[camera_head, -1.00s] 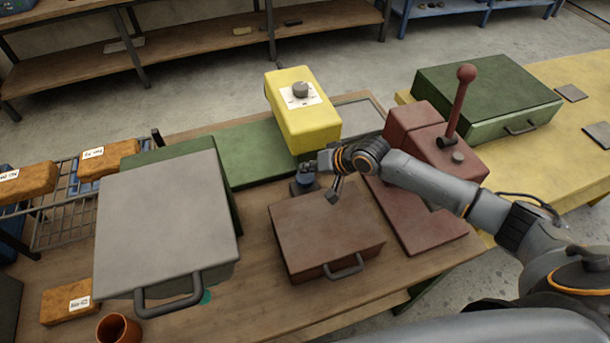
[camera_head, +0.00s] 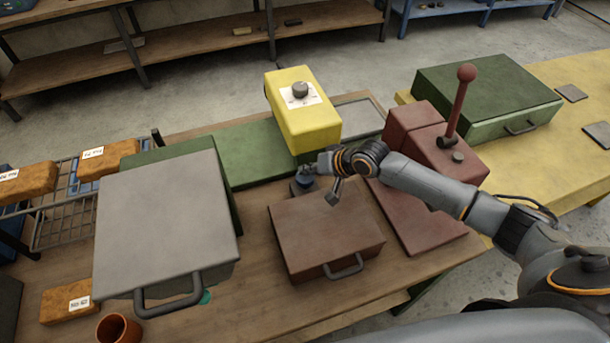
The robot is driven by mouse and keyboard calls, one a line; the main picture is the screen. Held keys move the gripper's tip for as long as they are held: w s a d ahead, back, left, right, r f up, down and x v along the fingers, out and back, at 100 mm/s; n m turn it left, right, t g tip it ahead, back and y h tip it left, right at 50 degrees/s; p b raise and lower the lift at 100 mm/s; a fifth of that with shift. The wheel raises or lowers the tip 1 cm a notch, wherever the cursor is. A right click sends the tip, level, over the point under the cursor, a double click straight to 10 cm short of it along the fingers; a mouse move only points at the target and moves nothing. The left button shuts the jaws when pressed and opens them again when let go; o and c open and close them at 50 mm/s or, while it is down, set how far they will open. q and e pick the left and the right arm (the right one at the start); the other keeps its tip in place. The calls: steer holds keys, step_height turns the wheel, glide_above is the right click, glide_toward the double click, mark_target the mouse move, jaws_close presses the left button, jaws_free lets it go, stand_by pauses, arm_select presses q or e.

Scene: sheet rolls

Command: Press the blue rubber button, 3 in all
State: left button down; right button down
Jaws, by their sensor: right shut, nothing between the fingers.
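The blue rubber button (camera_head: 304,181) sits on a dark round base on the wooden table, in front of the yellow box and behind the brown-red case. My right gripper (camera_head: 308,172) is shut and empty. Its fingertips are right at the top of the button and partly cover it. I cannot tell whether they touch it or how far the button is pressed. My left gripper is not in view.
The yellow box (camera_head: 305,125) with a grey knob stands behind the button. The brown-red case (camera_head: 325,230) lies close in front. A red lever machine (camera_head: 440,155) stands to the right, and a large grey-lidded box (camera_head: 165,220) to the left.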

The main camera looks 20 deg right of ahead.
mark_target(308, 178)
steer(key=shift+f+b, duration=0.55)
steer(key=shift+f, duration=0.5)
stand_by(0.9)
steer(key=shift+s, duration=0.1)
steer(key=shift+r+p, duration=1.35)
steer(key=shift+r, duration=0.05)
step_height(308, 178, up, 5)
steer(key=p, duration=0.5)
steer(key=shift+r, duration=0.15)
stand_by(1.3)
